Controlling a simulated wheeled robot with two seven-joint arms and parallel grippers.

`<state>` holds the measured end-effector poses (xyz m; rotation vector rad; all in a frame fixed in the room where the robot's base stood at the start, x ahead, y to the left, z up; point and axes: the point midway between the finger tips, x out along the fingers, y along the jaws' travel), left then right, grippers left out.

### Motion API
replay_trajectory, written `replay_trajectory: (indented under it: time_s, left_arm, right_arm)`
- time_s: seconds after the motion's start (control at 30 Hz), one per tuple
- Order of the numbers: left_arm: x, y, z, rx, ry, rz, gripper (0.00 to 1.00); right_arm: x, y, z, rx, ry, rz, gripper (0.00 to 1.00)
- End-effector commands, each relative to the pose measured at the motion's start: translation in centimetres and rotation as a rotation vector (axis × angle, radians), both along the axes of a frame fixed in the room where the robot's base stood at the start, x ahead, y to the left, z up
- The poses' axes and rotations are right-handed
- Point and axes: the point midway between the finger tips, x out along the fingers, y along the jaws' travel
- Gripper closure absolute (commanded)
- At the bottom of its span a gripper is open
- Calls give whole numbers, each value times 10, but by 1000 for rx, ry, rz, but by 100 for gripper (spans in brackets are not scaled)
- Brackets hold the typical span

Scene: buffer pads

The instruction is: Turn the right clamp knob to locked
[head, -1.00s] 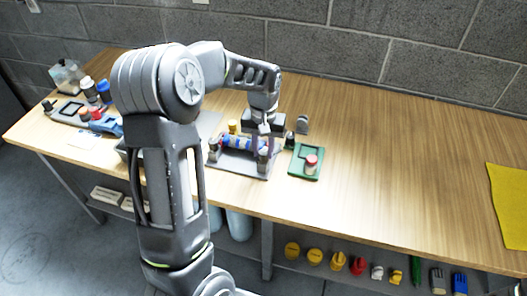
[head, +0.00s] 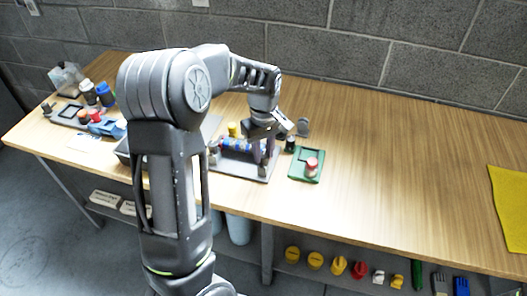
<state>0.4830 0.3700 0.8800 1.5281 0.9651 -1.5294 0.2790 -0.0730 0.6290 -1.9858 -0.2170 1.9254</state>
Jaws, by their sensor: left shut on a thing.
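A grey clamp fixture (head: 247,175) sits on the wooden bench near the picture's middle. A blue, white and red cylindrical part (head: 236,145) lies across it. My left gripper (head: 266,156) comes down over the fixture's right end. It is shut on the right clamp knob there, which its fingers mostly hide, so I cannot read the knob's setting. The gripper body is tilted, turned about the wrist. My right gripper is out of view.
A green tray (head: 298,176) with a red-capped piece (head: 311,165) stands right of the fixture, and a small black item (head: 290,143) is close beside the gripper. A yellow cloth (head: 510,205) lies far right. The bench between is clear.

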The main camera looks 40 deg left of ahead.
Motion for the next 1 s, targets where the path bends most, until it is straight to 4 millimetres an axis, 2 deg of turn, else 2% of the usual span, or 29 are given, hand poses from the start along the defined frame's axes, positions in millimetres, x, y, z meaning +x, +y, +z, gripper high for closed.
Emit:
replay_trajectory:
  time_s: [0.4,0.43,0.6,0.7,1.0]
  left_arm:
    - [1,0,1,1,-3,12,100]
    - [1,0,1,1,-3,12,72]
    - [1,0,0,0,-2,11,59]
    - [0,0,0,0,-1,11,51]
    - [0,0,2,0,-1,10,51]
  right_arm:
    - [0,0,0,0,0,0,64]
    - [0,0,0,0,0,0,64]
    - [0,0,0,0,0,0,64]
    - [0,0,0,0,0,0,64]
    - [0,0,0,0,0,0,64]
